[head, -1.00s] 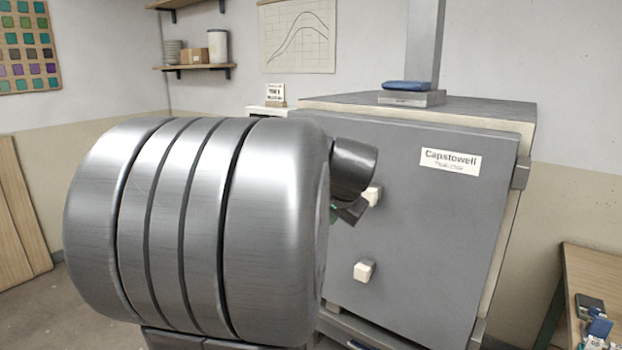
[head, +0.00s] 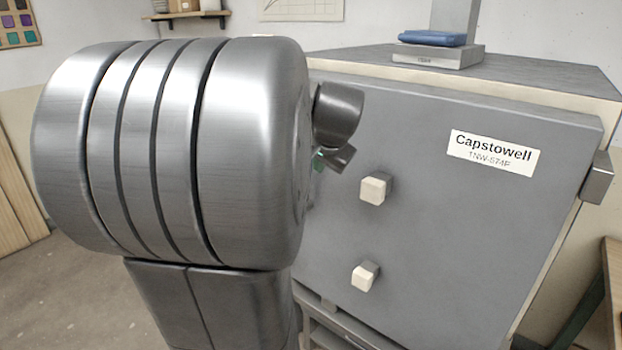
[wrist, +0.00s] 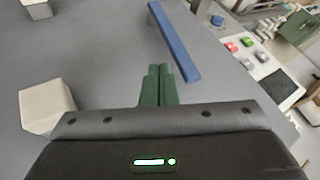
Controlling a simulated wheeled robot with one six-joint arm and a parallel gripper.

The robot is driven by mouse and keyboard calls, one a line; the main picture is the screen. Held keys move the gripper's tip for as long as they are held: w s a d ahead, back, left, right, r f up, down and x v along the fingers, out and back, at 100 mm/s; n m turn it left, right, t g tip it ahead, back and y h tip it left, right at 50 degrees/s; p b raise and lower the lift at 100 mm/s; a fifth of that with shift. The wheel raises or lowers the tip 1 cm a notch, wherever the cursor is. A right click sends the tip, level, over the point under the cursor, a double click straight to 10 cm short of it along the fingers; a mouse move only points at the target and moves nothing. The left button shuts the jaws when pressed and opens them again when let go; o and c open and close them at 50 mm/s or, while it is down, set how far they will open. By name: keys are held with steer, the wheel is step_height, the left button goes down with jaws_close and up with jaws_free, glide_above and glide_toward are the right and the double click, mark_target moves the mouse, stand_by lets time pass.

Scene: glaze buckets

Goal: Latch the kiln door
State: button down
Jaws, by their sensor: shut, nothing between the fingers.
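The kiln door (head: 450,230) is a large grey panel with a "Capstowell" label and two cream plugs. It looks near the kiln body; whether it is fully closed I cannot tell. In the wrist view a long blue bar (wrist: 172,40), perhaps the latch handle, stands out in front of the grey door face (wrist: 100,60). My gripper (wrist: 157,70) has green fingers held together and empty. Their tips are just left of the bar's lower end; contact is unclear. In the head view my arm hides the bar and most of the gripper.
Cream plugs (head: 375,190) and (head: 364,276) stick out from the door, and one shows close left of my gripper (wrist: 47,107). A table with small coloured items (wrist: 250,50) shows at the right of the wrist view.

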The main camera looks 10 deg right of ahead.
steer(key=shift+w+f, duration=0.1)
steer(key=p+x, duration=0.1)
steer(key=x, duration=0.9)
stand_by(0.3)
